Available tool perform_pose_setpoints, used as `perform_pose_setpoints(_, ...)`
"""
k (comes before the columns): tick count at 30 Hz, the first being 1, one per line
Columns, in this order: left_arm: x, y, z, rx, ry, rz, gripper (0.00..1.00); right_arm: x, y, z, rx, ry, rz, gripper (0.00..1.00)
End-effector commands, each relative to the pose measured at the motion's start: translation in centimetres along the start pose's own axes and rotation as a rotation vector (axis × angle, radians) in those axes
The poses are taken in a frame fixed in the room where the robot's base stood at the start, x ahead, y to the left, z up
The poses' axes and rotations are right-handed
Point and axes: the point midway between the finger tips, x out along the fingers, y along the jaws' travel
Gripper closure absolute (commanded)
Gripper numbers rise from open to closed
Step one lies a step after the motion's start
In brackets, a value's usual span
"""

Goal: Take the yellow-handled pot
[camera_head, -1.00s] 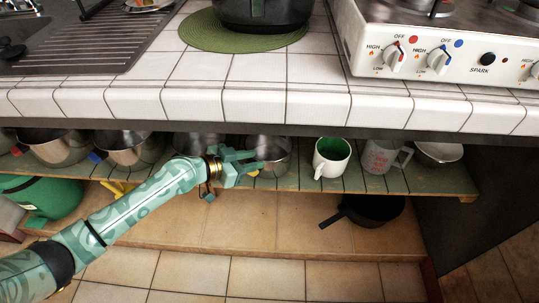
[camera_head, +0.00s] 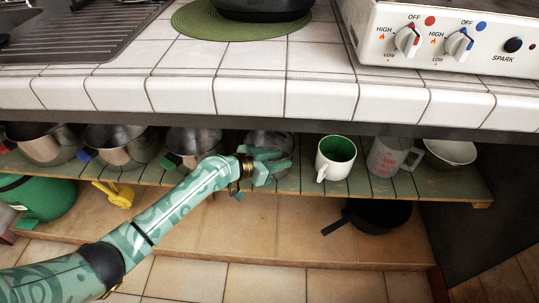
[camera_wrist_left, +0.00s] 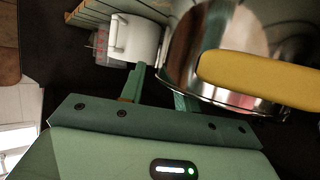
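The yellow-handled pot is a steel pot (camera_head: 268,139) on the wooden shelf under the counter, partly hidden by my left gripper (camera_head: 272,167). In the left wrist view, the pot (camera_wrist_left: 210,40) is large and close, and its yellow handle (camera_wrist_left: 258,80) reaches to the right edge. My left gripper (camera_wrist_left: 161,85) is open there, with a gap between its fingers. The handle lies to the right of both fingers, not between them. The right finger is close to the pot's wall; I cannot tell if they touch. The handle is hidden in the head view. My right gripper is not in view.
Other steel pots (camera_head: 195,142) stand left along the shelf (camera_head: 300,180). To the right are a white mug with green inside (camera_head: 335,158), a measuring jug (camera_head: 390,156) and a bowl (camera_head: 450,152). The white tiled counter (camera_head: 230,92) overhangs the shelf. A dark pan (camera_head: 378,216) lies below.

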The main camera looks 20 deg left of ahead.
Motion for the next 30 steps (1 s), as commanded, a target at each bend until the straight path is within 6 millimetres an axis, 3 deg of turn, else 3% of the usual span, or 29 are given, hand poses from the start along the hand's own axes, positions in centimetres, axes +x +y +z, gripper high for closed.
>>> perform_pose_setpoints(8, 0.21, -0.04, -0.11, 0.001, 0.001, -0.001, 0.68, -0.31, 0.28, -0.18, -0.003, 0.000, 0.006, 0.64)
perform_pose_setpoints(12, 0.20, -0.03, -0.09, 0.001, 0.000, -0.001, 1.00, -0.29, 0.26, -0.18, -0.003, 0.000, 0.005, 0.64)
perform_pose_setpoints(30, 0.20, -0.01, 0.11, 0.000, -0.003, 0.000, 1.00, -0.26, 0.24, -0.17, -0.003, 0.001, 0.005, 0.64)
